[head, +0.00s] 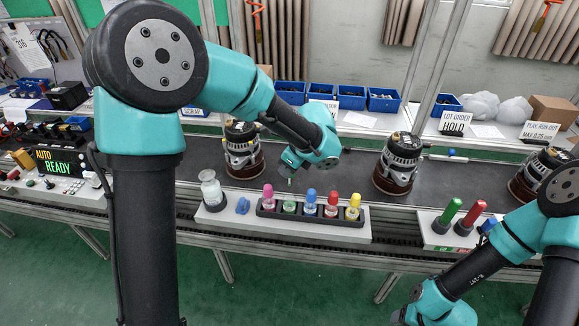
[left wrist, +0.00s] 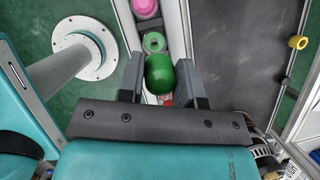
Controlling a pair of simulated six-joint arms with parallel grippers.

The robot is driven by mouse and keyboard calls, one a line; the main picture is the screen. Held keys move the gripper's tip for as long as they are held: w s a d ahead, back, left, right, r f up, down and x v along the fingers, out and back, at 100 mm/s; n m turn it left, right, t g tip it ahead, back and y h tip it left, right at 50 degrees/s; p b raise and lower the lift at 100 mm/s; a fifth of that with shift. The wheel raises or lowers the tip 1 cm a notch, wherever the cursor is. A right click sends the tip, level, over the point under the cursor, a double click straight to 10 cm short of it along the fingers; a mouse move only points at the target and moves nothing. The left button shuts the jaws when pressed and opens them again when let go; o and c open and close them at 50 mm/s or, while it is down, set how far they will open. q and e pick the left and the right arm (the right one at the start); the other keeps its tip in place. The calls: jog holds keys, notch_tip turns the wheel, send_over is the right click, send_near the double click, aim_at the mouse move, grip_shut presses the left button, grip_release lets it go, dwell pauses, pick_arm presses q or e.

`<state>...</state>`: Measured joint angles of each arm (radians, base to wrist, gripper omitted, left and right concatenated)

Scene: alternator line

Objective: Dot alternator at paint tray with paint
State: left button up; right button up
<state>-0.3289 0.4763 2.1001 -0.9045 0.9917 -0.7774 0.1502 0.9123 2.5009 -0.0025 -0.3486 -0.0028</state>
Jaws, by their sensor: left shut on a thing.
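My left gripper (head: 290,172) is shut on a green paint cap (left wrist: 159,76), held between its two fingers. In the head view it hangs above the paint tray (head: 262,214), with a small green tip (head: 290,181) below the fingers. The green pot (head: 289,207) in the tray stands without a tall cap. Pink (head: 268,193), blue (head: 311,199), red (head: 332,202) and yellow (head: 353,205) capped pots stand beside it. One alternator (head: 243,150) is on the belt behind left, another (head: 397,163) to the right.
A clear bottle (head: 211,188) and a blue item (head: 242,206) stand left of the pots. Green (head: 449,214) and red (head: 473,214) markers stand at right. A third alternator (head: 528,180) is far right. The belt (head: 325,183) between the first two alternators is clear.

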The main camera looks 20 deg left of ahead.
pick_arm(q)
jog(key=w+a+r+n, duration=0.1)
jog(key=w+a+r, duration=0.2)
jog(key=a, duration=0.5)
jog(key=w+a+r+n, duration=0.1)
jog(key=w+a+r, duration=0.3)
jog(key=a, duration=0.5)
jog(key=w+a+r+n+g, duration=0.1)
jog(key=w+a+r, duration=0.3)
jog(key=a, duration=0.5)
jog(key=shift+w+a, duration=0.25)
jog(key=shift+w, duration=0.7)
jog(key=shift+f, duration=1.9)
jog(key=shift+f, duration=0.5)
jog(key=shift+r, duration=2.55)
